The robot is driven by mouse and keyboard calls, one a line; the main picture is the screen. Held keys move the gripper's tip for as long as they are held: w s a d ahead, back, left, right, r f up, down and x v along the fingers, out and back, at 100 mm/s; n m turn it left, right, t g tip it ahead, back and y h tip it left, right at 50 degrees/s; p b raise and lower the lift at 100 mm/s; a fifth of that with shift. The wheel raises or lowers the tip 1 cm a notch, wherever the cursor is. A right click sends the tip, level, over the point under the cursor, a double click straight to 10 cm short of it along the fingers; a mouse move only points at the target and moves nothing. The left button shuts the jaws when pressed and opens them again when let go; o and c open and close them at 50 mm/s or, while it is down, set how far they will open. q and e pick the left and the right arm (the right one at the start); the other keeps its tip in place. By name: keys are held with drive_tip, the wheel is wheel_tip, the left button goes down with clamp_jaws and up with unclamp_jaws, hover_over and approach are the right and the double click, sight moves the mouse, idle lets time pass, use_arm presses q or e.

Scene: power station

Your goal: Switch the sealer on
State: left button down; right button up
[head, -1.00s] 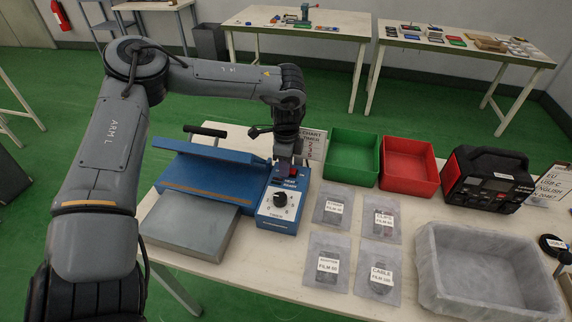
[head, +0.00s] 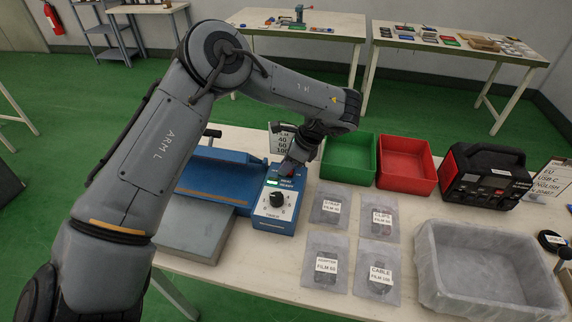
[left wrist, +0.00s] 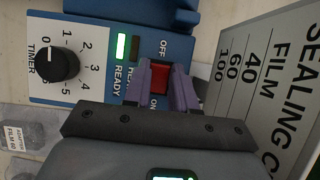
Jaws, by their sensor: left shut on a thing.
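The sealer (head: 190,237) is a blue machine with a grey plate in front and a control box (head: 275,219) at its right end. The box carries a black timer knob (left wrist: 56,65), pointing near 0, and a red rocker switch (left wrist: 160,78) between the words OFF and ON. A green window (left wrist: 122,46) is lit beside the words HEAT READY, with a dark one next to it. My left gripper (left wrist: 168,82) is at the switch, its purple fingers on either side of the red rocker and shut on it. In the head view my left gripper (head: 291,166) partly hides the switch. My right gripper is out of view.
A sealing chart sign (left wrist: 265,85) stands close beside the left gripper. Green (head: 347,173) and red (head: 405,180) bins, several labelled bags (head: 326,264), a grey tray (head: 432,292) and a black-red power unit (head: 460,195) lie to the right.

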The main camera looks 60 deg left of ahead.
use_arm(q)
drive_tip(key=c, duration=0.9)
unclamp_jaws()
drive_tip(key=shift+r, duration=0.1)
drive_tip(key=p+v, duration=0.4)
drive_tip(key=v, duration=0.2)
drive_tip(key=shift+r, duration=0.15)
drive_tip(key=shift+p+v, duration=2.15)
drive_tip(key=shift+p, duration=2.55)
drive_tip(key=shift+d, duration=0.15)
